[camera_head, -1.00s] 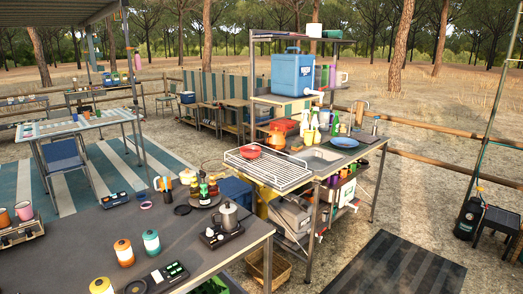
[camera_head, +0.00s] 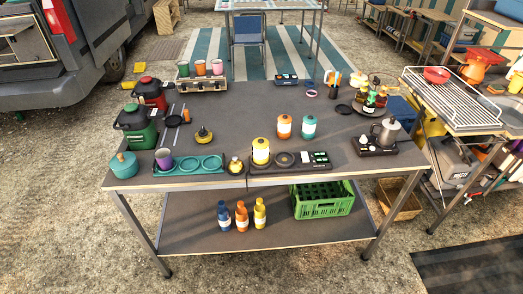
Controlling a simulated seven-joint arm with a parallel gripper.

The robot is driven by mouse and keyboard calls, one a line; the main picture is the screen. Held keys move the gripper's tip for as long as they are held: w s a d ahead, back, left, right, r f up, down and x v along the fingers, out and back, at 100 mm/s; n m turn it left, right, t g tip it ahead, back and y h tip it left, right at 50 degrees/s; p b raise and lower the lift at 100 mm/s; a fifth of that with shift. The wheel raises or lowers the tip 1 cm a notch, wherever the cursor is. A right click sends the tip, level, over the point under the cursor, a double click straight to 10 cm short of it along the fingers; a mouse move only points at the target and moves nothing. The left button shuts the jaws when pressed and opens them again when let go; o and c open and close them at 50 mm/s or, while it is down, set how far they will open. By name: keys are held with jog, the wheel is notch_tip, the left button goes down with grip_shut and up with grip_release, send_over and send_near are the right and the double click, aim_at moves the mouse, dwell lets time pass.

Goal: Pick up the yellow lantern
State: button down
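A yellow cylinder with a pale band (camera_head: 261,151), which looks like the yellow lantern, stands upright near the front edge of the grey table (camera_head: 235,110). It is at the left end of a black tray (camera_head: 318,165); I cannot tell whether it rests on it. Behind it stand two similar cylinders, one orange (camera_head: 284,127) and one teal (camera_head: 308,127). Two small dark items with yellow tops, one farther back (camera_head: 203,135) and one at the front edge (camera_head: 236,166), stand to its left. My gripper is not in view.
Left on the table are a green canister (camera_head: 137,127), a teal pot (camera_head: 124,165) and a teal tray with a purple cup (camera_head: 164,159). A moka pot (camera_head: 386,131) stands right. The shelf below holds a green crate (camera_head: 322,200) and several bottles. The table's middle back is clear.

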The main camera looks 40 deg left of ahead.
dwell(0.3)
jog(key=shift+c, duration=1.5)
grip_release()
